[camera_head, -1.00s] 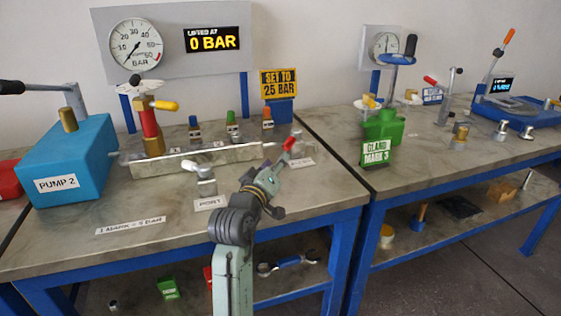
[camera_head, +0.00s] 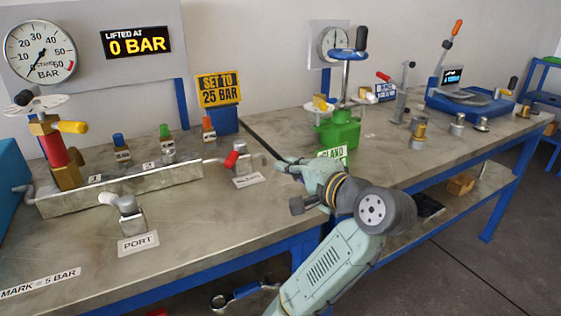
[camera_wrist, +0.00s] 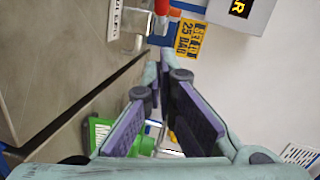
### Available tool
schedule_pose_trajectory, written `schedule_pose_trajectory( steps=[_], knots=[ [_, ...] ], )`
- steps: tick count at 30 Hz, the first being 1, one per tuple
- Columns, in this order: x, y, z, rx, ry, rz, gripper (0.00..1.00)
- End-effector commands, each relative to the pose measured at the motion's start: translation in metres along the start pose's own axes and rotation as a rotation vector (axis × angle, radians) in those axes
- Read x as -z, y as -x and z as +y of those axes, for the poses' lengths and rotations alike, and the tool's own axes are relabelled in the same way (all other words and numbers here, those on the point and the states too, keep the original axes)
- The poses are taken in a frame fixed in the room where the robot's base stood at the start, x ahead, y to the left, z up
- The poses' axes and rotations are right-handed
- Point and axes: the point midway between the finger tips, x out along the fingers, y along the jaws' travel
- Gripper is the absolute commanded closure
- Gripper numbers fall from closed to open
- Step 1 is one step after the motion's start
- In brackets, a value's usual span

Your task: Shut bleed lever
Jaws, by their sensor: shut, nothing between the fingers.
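The bleed lever's red handle (camera_head: 232,159) sits on a silver valve block (camera_head: 250,158) at the right end of the manifold, behind a white label. The handle points left, toward the manifold. My gripper (camera_head: 280,164) is shut and empty, just right of the valve block, apparently apart from it. In the wrist view my fingers come together at the tips (camera_wrist: 163,62). The red handle (camera_wrist: 162,8) and the valve block (camera_wrist: 134,22) show beyond them, at the top. How far the lever is turned is hard to tell.
A port fitting (camera_head: 126,212) stands in front of the manifold (camera_head: 125,192). A yellow "SET TO 25 BAR" sign (camera_head: 219,89) stands behind the lever. A green gland stand (camera_head: 340,130) is on the right bench. The bench front between port and lever is clear.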

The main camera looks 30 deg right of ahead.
Motion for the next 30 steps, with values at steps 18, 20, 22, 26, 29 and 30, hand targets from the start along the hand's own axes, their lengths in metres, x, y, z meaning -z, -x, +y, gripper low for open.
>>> schedule_pose_trajectory(
  steps=[18,20,22,26,29,30],
  knots=[
    [-0.019,-0.110,0.000,-0.004,0.002,-0.002,1.00],
    [-0.023,-0.113,0.000,-0.004,0.002,-0.001,1.00],
    [-0.026,-0.117,0.000,-0.003,0.002,0.000,1.00],
    [-0.028,-0.119,0.001,-0.003,0.002,0.001,1.00],
    [-0.028,-0.119,0.001,-0.003,0.002,0.002,1.00],
    [-0.028,-0.119,0.001,-0.003,0.002,0.002,1.00]
  ],
)
